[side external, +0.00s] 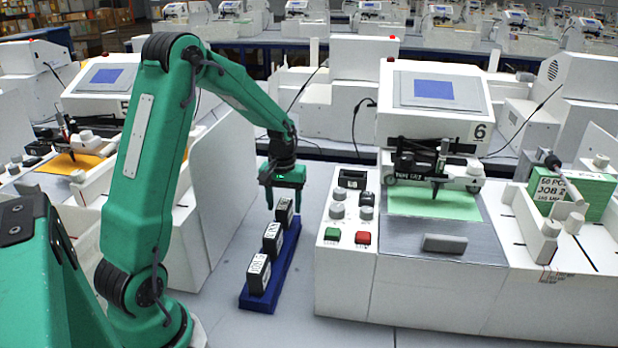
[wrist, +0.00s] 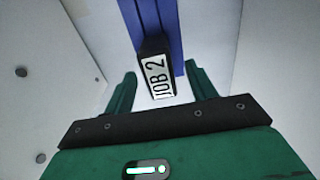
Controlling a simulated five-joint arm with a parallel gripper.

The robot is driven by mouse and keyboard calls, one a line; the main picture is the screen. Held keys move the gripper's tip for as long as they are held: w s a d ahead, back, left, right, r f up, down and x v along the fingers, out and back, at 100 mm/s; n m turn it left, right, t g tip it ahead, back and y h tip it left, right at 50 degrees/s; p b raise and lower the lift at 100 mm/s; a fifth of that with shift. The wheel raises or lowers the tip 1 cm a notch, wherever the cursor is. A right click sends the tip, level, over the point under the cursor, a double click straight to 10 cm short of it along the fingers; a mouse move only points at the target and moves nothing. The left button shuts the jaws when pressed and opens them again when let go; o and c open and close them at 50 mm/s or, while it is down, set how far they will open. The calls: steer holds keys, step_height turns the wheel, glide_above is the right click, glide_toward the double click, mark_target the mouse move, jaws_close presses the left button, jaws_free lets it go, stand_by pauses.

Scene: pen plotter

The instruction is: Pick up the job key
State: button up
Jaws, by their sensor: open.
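A blue rack (side external: 291,248) on the grey table holds three upright black job keys with white labels: a near key (side external: 259,274), a middle key (side external: 272,238) and a far key (side external: 284,211). My gripper (side external: 283,203) points down over the far key, its fingers open on either side. In the wrist view the far key (wrist: 157,76) reads "JOB 2" and sits between the two open fingers, with a gap at each side. The blue rack (wrist: 179,38) runs to the top of that view. The labels of the other keys are too small to read for certain.
Plotter 6 (side external: 436,105) stands right of the rack, with its button panel (side external: 349,215) close by. A green card stack (side external: 583,190) marked "JOB 2" is at the far right. Another plotter (side external: 104,80) stands to the left. Bare table lies around the rack.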

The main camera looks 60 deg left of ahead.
steer(key=shift+f, duration=1.35)
steer(key=c, duration=1.1)
steer(key=shift+o, duration=0.2)
steer(key=shift+r, duration=0.2)
step_height(320, 180, up, 10)
steer(key=shift+f, duration=0.15)
